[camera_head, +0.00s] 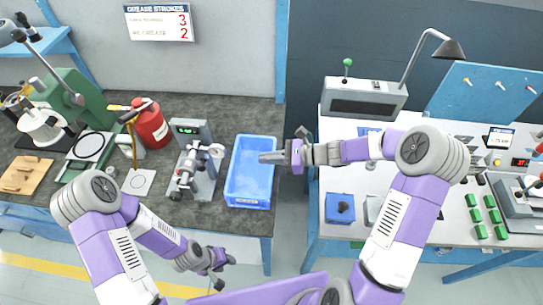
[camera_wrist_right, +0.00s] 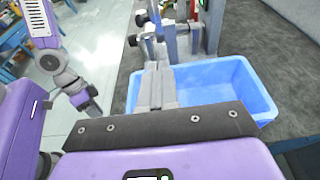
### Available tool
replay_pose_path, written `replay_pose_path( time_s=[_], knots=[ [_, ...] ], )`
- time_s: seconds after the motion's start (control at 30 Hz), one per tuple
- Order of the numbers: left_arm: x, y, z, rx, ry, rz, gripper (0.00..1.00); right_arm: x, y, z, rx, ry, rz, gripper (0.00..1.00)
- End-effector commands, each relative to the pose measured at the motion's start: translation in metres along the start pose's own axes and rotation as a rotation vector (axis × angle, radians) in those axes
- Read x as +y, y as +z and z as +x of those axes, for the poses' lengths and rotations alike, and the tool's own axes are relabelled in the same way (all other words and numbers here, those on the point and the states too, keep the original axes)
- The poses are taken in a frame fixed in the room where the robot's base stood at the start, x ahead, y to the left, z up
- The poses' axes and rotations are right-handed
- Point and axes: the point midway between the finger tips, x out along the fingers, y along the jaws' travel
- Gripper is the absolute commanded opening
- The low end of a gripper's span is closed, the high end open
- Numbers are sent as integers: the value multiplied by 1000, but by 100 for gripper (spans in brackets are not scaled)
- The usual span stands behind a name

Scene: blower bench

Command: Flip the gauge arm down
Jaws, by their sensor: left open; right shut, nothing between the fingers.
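The gauge (camera_head: 190,150) is a grey stand with a lit green display, on the dark bench left of the blue bin. A light grey arm with a round end (camera_head: 216,151) sticks out at its right side. In the right wrist view the gauge (camera_wrist_right: 172,28) shows at the top, partly cut off, beyond the fingers. My right gripper (camera_head: 266,157) is shut and empty above the blue bin, apart from the gauge. Its closed fingers also show in the right wrist view (camera_wrist_right: 157,82). My left gripper (camera_head: 221,268) is open, low in front of the bench and touching nothing.
The blue bin (camera_head: 232,187) looks empty and stands right of the gauge. A red canister (camera_head: 150,127) and a green press (camera_head: 80,95) stand to the left. A gap separates this bench from the white bench (camera_head: 330,172) at right.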

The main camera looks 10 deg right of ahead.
Motion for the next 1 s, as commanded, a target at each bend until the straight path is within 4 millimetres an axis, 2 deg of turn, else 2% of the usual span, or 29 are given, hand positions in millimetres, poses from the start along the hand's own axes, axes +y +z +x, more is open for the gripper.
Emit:
replay_pose_path(
  time_s=[0.03, 0.27, 0.4, 0.6, 1.0],
  knots=[
    [-1, 0, 2, 0, 0, 0, 43, 1, -1, 13, -1, 6, 1, 0],
    [-3, 0, 8, 0, 0, 0, 43, 1, -1, 61, 0, 4, 1, 0],
    [-2, 0, 7, 0, 0, 0, 43, 0, 16, 75, 0, 1, -2, 0],
    [-2, 0, 7, 0, 0, 0, 43, 0, 27, 85, 1, 0, -1, 0],
    [-2, 0, 6, 0, 0, 0, 43, 0, 28, 86, 2, -1, 0, 0]
  ],
)
